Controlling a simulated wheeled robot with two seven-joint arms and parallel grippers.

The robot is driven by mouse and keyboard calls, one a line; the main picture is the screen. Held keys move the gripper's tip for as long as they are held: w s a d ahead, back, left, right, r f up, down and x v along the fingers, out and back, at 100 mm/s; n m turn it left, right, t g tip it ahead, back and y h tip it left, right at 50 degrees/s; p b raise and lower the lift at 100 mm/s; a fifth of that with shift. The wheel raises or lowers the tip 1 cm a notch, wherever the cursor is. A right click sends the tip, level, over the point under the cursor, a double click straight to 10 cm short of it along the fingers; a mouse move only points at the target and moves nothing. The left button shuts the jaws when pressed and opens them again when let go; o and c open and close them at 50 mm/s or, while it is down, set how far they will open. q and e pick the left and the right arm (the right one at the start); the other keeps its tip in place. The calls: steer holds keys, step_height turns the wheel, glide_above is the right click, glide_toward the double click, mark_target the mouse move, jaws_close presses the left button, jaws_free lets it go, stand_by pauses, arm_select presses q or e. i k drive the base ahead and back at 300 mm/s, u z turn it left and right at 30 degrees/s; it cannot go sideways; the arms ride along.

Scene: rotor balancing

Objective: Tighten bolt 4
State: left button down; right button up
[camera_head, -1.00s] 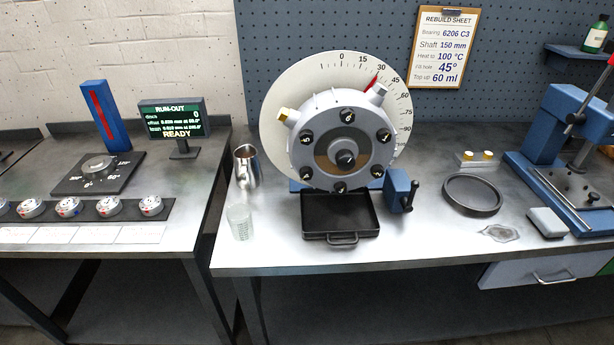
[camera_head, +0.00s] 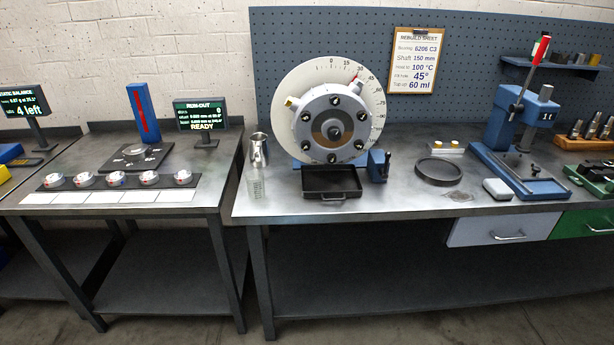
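The round grey housing (camera_head: 322,105) stands upright on the bench in front of a white dial plate (camera_head: 372,100) with degree marks. Several dark bolts ring its face, among them a top bolt (camera_head: 335,101), a lower-left bolt (camera_head: 307,144) and a bottom bolt (camera_head: 332,157). Their numbers are too small to read, so I cannot tell which is bolt 4. A dark hub (camera_head: 334,133) sits in the middle. A yellow plug (camera_head: 290,102) is at its upper left and a red pointer (camera_head: 355,78) at its upper right. Neither of my grippers shows.
A black tray (camera_head: 331,194) lies below the housing, with a blue crank block (camera_head: 378,166) beside it. A black ring (camera_head: 438,172), a blue press (camera_head: 503,120) and a tool rack (camera_head: 585,142) are right.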

mark_target(306, 145)
steer(key=u, duration=0.9)
steer(key=i, duration=1)
steer(key=z, duration=0.4)
